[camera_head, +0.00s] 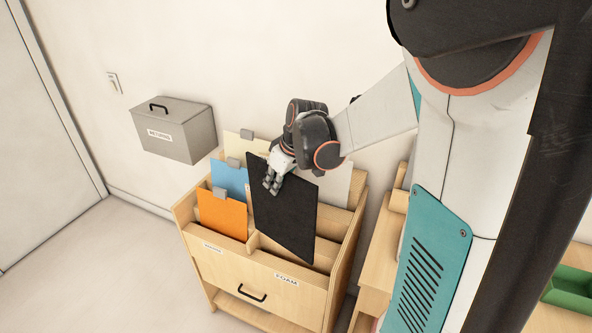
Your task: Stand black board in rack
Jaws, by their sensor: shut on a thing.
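The black board (284,212) is a flat dark sheet, upright and slightly slanted, at the right half of the rack. My gripper (270,187) is shut on its upper left part, with fingers showing on the near face. The wooden rack (226,265) has stepped slots, a centre divider and a front label reading FOAM below the board. The board's lower edge is at the front right slot; I cannot tell whether it rests on the slot floor. The far side of the board and the far finger contact are hidden.
An orange board (222,214) and a blue board (230,178) with grey tabs stand in the rack's left half. Pale boards (238,144) stand behind. A grey box (175,130) is on the wall at left. A wooden unit (378,262) stands close on the right.

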